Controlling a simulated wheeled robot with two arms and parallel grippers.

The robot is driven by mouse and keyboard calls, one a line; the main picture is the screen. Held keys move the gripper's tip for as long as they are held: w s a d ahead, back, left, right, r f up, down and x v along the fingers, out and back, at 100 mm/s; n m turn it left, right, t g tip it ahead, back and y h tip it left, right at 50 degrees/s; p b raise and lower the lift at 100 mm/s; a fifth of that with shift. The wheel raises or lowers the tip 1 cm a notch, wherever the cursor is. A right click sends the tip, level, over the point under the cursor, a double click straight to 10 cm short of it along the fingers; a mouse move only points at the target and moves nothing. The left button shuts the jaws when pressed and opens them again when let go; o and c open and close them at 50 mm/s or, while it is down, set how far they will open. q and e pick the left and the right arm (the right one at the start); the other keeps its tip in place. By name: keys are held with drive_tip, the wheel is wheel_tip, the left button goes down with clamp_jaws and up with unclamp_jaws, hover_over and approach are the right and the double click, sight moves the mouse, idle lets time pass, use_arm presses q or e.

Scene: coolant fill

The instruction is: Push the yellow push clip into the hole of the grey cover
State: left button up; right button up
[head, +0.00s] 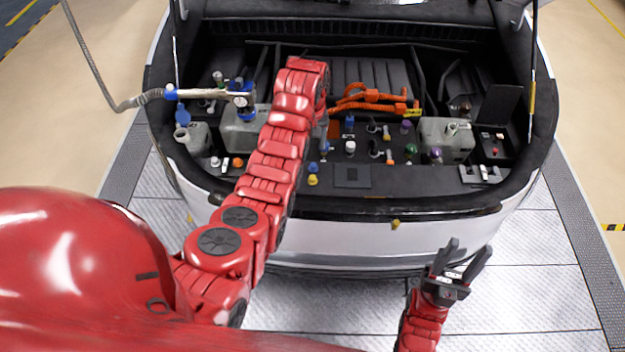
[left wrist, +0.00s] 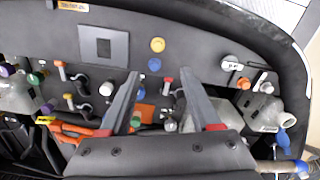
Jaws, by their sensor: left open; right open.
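A small round yellow piece, apparently the push clip (head: 313,180), is in the front dark grey panel beside a blue piece. The left wrist view shows it as a yellow disc (left wrist: 157,45); whether it is seated cannot be told. The dark grey cover panel (left wrist: 200,40) surrounds it; no empty hole is clear. My left gripper (left wrist: 160,76) is open, its fingertips pointing toward the yellow and blue pieces, with nothing between them. The head view mostly hides this gripper behind my left arm. My right gripper (head: 463,258) is open and empty in front of the bumper.
A blue cap (left wrist: 154,64) lies just by the yellow disc. A square plate (left wrist: 103,45) is beside them. Orange cables (head: 372,98), several coloured caps and a grey reservoir (head: 446,141) crowd the bay. A filler nozzle (head: 243,100) stands left. Floor before the bumper is clear.

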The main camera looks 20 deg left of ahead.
use_arm(q)
drive_tip(key=b, duration=1)
hover_over(313, 177)
drive_tip(key=f, duration=1)
drive_tip(key=shift+a+f, duration=0.2)
drive_tip(key=shift+f, duration=0.15)
drive_tip(key=shift+f+p, duration=0.1)
drive_tip(key=shift+p, duration=0.55)
wheel_tip(313, 177, down, 3)
drive_tip(key=shift+d+r+p, duration=0.1)
drive_tip(key=shift+p, duration=1.1)
drive_tip(key=shift+f, duration=1.05)
clamp_jaws()
